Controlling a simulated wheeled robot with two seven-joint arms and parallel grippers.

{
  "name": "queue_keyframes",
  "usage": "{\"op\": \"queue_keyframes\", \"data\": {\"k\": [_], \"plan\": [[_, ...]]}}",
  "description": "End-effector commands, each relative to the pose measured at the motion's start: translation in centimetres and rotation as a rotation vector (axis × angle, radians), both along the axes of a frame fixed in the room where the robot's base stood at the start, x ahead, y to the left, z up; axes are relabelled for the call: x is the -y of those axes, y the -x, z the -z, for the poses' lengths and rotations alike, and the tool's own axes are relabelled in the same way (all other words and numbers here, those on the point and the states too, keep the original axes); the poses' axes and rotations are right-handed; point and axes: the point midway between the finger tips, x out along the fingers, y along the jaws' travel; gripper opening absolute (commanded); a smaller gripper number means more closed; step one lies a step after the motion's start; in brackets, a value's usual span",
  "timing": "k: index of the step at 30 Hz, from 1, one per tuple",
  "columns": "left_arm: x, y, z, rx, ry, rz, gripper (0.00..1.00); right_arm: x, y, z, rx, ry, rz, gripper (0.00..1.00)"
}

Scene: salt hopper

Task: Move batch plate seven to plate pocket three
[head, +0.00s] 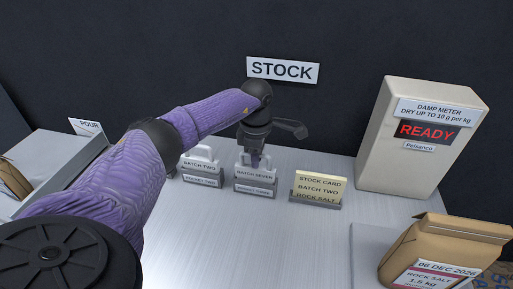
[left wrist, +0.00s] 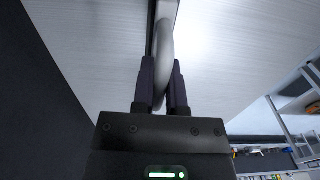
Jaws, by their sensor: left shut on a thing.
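The batch seven plate (head: 255,174) is a grey plate with a loop handle, standing upright at a holder (head: 255,189) on the grey table. The holder's label is small and appears to read pocket three. My left gripper (head: 254,158) points down from above and is shut on the plate's handle. In the left wrist view the two dark fingers (left wrist: 161,85) close around the pale handle loop (left wrist: 165,50). I cannot tell whether the plate rests fully on the pocket floor. My right gripper is not in view.
A stock card (head: 319,187) reading batch two, rock salt stands to the right. A damp meter (head: 410,140) shows READY. A rock salt bag (head: 440,250) is front right. The table's middle front is clear.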

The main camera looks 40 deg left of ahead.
Motion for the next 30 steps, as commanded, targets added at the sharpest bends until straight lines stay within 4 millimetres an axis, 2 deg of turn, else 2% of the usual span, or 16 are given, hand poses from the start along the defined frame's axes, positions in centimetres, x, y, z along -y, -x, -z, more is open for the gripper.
{"op": "queue_keyframes", "data": {"k": [7, 8, 13, 18, 23, 30], "plan": [[-0.01, 0.01, 0.27, 0.000, 0.000, 0.000, 0.00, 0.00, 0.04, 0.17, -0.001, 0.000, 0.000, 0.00], [0.00, 0.01, 0.27, 0.000, 0.000, 0.000, 0.23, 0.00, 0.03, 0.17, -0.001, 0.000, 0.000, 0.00], [0.00, 0.01, 0.27, 0.000, 0.000, 0.000, 0.57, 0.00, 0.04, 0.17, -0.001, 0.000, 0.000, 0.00], [0.01, 0.01, 0.27, 0.000, 0.000, 0.000, 0.57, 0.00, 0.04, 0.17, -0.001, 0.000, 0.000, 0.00], [0.00, 0.01, 0.28, -0.001, 0.000, 0.000, 0.91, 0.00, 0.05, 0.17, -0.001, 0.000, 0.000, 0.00], [0.01, 0.01, 0.27, -0.001, 0.000, 0.000, 0.93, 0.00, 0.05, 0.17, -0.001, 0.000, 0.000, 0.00]]}}
